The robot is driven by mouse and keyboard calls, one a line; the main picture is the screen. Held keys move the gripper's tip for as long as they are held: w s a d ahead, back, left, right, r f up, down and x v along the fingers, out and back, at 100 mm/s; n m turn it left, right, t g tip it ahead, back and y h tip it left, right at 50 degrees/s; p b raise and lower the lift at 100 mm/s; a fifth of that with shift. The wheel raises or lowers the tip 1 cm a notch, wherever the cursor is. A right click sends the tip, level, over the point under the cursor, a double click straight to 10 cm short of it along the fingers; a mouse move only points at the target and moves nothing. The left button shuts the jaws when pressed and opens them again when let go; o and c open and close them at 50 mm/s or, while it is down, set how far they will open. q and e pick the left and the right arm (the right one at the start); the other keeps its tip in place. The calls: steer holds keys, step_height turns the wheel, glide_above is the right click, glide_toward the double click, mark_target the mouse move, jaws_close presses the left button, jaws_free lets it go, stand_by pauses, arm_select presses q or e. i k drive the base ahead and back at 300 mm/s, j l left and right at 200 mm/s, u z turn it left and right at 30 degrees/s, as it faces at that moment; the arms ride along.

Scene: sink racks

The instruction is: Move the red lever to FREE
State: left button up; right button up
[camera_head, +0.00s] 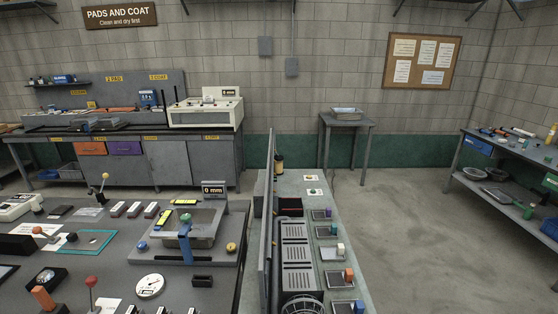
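A lever with a red ball knob (91,282) stands on a thin stem at the bottom left, on the dark bench top (215,292). The foot of its stem is near the picture's bottom edge, and no FREE marking is readable there. Another small red knob (36,230) sits farther back at the left edge of the bench, next to white paper. Neither my left nor my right gripper shows in the head view.
The bench also holds a dial gauge (150,286), an orange handle (42,297), a yellow-knobbed lever (105,177) and a metal basin with a blue lever (185,240). An upright grey panel (266,225) borders its right side. The floor (430,245) at right is clear.

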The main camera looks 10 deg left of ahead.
mark_target(92, 281)
steer(key=u, duration=1.85)
